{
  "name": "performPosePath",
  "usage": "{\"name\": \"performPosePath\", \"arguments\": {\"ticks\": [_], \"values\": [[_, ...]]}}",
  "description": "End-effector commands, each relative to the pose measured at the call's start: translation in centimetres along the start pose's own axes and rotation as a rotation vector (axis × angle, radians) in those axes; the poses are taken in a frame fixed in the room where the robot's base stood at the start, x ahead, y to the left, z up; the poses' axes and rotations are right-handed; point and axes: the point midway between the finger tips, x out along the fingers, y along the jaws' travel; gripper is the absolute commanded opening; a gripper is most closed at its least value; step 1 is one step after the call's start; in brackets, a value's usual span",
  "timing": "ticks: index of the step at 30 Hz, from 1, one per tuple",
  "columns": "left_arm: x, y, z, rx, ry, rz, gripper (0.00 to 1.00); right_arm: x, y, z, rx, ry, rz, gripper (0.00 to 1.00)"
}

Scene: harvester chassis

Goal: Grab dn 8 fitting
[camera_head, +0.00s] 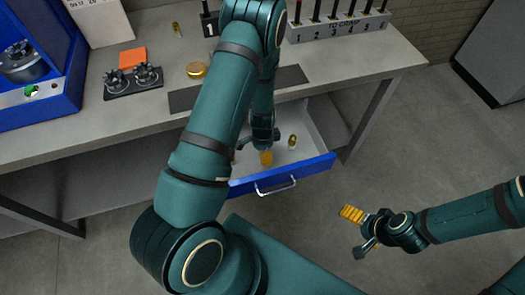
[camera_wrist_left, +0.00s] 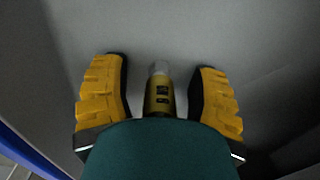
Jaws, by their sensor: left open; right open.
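In the left wrist view a brass fitting (camera_wrist_left: 159,96) with dark markings and a silver end lies between the two yellow fingers of my left gripper (camera_wrist_left: 162,90). The fingers are open, with a gap on each side of it. In the head view my left gripper (camera_head: 262,157) reaches down into the open blue drawer (camera_head: 312,166), mostly hidden by its arm. A small brass fitting (camera_head: 292,141) shows in the drawer just right of it; I cannot tell whether it is the same one. My right gripper (camera_head: 356,230) is open and empty, right of the drawer.
The grey workbench (camera_head: 350,62) above the drawer holds a brass round part (camera_head: 196,70), another small brass piece (camera_head: 177,29), black clamps (camera_head: 132,79), an orange block (camera_head: 132,58) and a rack of tools (camera_head: 338,25). A blue machine (camera_head: 50,100) stands left. The floor at right is clear.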

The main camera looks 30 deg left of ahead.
Motion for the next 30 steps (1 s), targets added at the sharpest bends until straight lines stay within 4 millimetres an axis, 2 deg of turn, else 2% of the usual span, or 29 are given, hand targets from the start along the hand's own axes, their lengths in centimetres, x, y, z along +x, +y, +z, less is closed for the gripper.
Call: {"name": "performPosePath", "arguments": {"ticks": [5,8,10,11,24,26,30], "values": [[-0.1,0.0,0.0,0.000,0.000,0.000,0.59,0.0,0.0,0.0,0.000,0.000,0.000,1.00],[-0.1,0.0,0.0,0.000,0.000,0.000,0.30,0.0,0.0,0.0,0.000,0.000,0.000,1.00],[-0.1,0.0,0.0,0.000,0.000,0.000,0.05,0.0,0.0,0.0,0.000,0.000,0.000,1.00],[-0.1,0.0,0.0,0.000,0.000,0.000,0.00,0.0,0.0,0.0,0.000,0.000,0.000,1.00],[-0.2,0.0,0.0,0.000,0.000,0.000,0.00,-0.1,0.0,0.0,0.000,0.001,0.000,1.00],[-0.6,0.0,0.0,0.000,0.000,0.000,0.00,-0.1,-0.1,-0.1,0.000,0.001,0.000,1.00],[-2.6,-0.1,-0.1,0.001,0.002,-0.003,0.00,-0.5,-0.2,-0.2,0.001,0.004,0.000,1.00]]}}
